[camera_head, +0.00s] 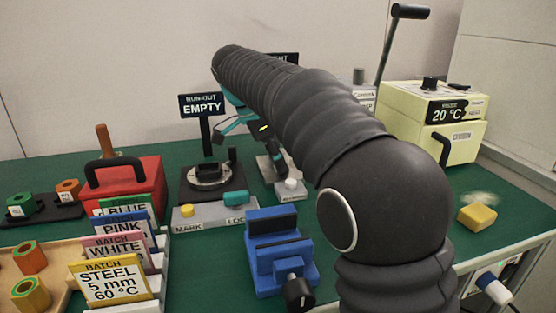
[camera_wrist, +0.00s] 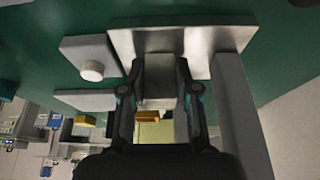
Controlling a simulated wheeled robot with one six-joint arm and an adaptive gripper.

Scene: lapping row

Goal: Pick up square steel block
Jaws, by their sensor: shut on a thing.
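The square steel block (camera_wrist: 160,78) is a plain grey block in the wrist view, between the two dark fingers of my gripper (camera_wrist: 160,82). My gripper is shut on it, with a finger against each side. A bright metal plate (camera_wrist: 226,38) lies just beyond the block; I cannot tell whether the block touches it. In the head view my black arm covers much of the scene, and the block cannot be made out there.
A grey fixture with a white knob (camera_head: 291,183) stands by the gripper. Left of it is the run-out gauge with its EMPTY sign (camera_head: 202,104). A blue vise (camera_head: 280,255), batch cards (camera_head: 110,280), a red box (camera_head: 120,182) and a cream oven (camera_head: 430,125) stand around.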

